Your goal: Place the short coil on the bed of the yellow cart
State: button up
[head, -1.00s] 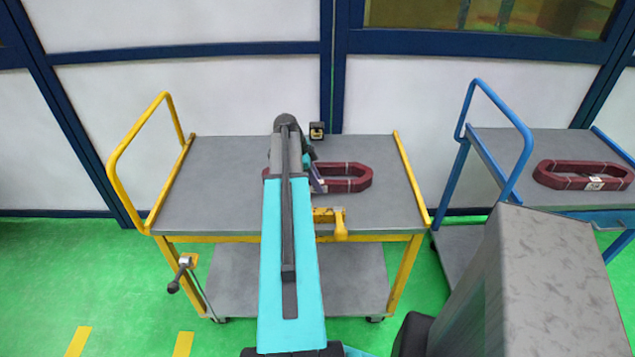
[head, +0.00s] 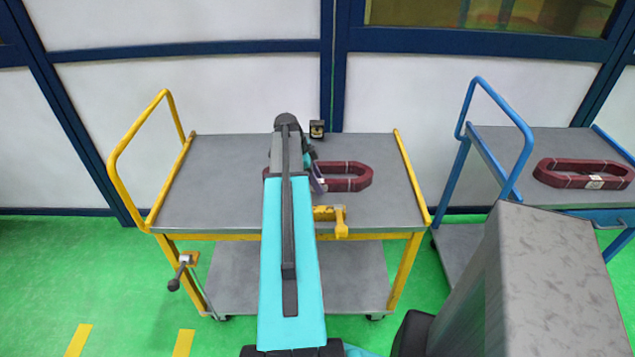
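The yellow cart (head: 225,206) stands in front of me with a grey flat bed and a yellow push handle on its left. A dark red oval coil (head: 352,184) is at the bed, right of the middle; its left part is hidden behind my arm. I cannot tell whether it rests on the bed or hangs just above it. My gripper is at the far end of my arm, at the coil's left side, and its fingers are hidden by the arm. A second dark red coil (head: 560,181) lies on the blue cart at the right.
The blue cart (head: 500,140) stands right of the yellow cart, with its handle between them. A small black device (head: 317,129) is at the back edge of the yellow cart. A white panelled wall with blue frames is behind. The bed's left half is clear.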

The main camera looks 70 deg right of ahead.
jog(key=shift+r, duration=0.15)
jog(key=b+v, duration=0.2)
jog(key=v, duration=1)
jog(key=shift+b, duration=0.4)
dwell(0.4)
